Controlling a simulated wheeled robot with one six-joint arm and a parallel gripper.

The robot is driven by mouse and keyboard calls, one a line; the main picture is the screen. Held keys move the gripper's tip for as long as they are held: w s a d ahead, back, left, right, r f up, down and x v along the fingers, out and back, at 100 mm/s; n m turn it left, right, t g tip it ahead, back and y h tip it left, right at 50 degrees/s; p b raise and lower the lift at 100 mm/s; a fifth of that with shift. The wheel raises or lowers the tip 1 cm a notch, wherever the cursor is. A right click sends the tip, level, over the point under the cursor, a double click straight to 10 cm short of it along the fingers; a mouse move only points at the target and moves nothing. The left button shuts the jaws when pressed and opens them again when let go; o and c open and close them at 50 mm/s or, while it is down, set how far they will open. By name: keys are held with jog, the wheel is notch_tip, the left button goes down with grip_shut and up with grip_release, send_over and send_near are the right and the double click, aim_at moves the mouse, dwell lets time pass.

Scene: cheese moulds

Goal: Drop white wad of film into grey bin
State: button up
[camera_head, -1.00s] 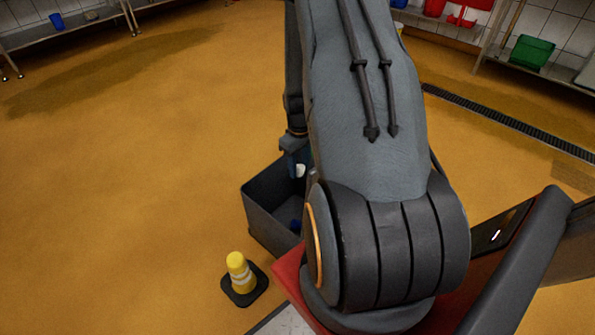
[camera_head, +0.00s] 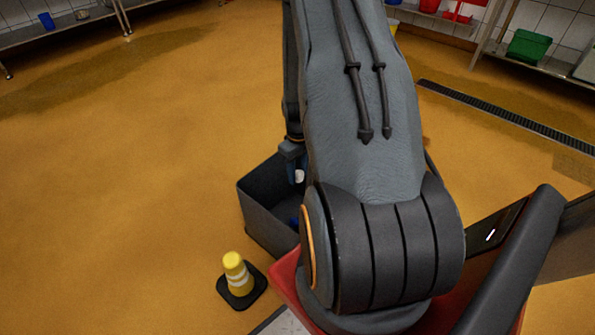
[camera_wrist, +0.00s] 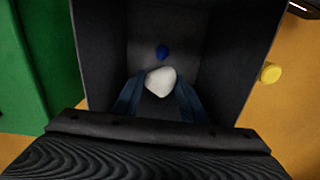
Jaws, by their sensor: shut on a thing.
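The white wad of film (camera_wrist: 160,81) is between the fingertips of my gripper (camera_wrist: 158,88) in the wrist view, and my gripper is shut on it. In the head view the wad (camera_head: 299,176) is a small pale spot beside my arm. The grey bin (camera_head: 263,225) stands open on the floor in the head view, partly hidden by my arm. In the wrist view the bin's walls (camera_wrist: 235,45) surround the wad, which is over the bin's opening. A blue piece (camera_wrist: 162,51) lies inside the bin.
A yellow cone (camera_head: 236,273) with a black base stands on the floor in front of the bin. A green thing (camera_wrist: 38,60) is beside the bin in the wrist view. Shelves with tubs line the far wall. The orange floor at left is clear.

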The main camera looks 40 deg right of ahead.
aim_at(298, 171)
jog(key=o, duration=1.1)
notch_tip(298, 171, up, 8)
jog(key=shift+f+p, duration=0.1)
jog(key=shift+p, duration=0.85)
